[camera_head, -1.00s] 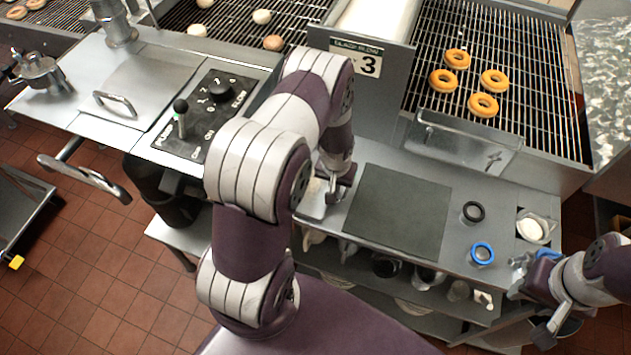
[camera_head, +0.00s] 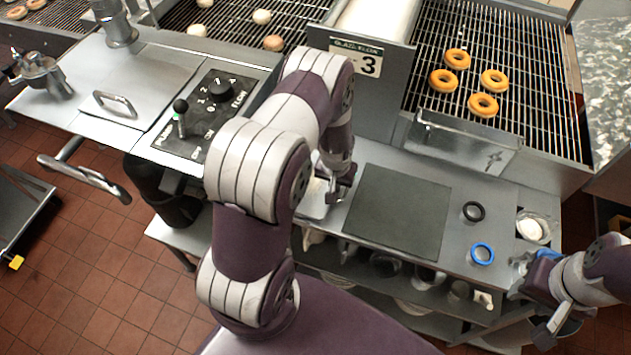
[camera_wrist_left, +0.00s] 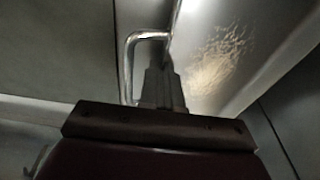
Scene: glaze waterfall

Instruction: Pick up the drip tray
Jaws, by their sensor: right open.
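The drip tray (camera_head: 311,208) is a shallow pale metal pan at the left end of the counter, left of the dark mat. My left arm hides much of it. In the left wrist view the tray (camera_wrist_left: 250,45) shows a cream glaze stain and a bent wire handle (camera_wrist_left: 128,65). My left gripper (camera_head: 336,190) is low at the tray. Its fingers (camera_wrist_left: 163,75) look close together on the handle, though their tips are dim. My right gripper (camera_head: 530,290) is open and empty near the counter's right front corner.
A dark mat (camera_head: 398,212) lies on the counter. A black ring (camera_head: 474,211), a blue ring (camera_head: 482,254) and a glass bowl of white stuff (camera_head: 532,228) are to its right. Doughnuts (camera_head: 483,105) lie on the wire rack behind. A control panel (camera_head: 205,115) stands at the left.

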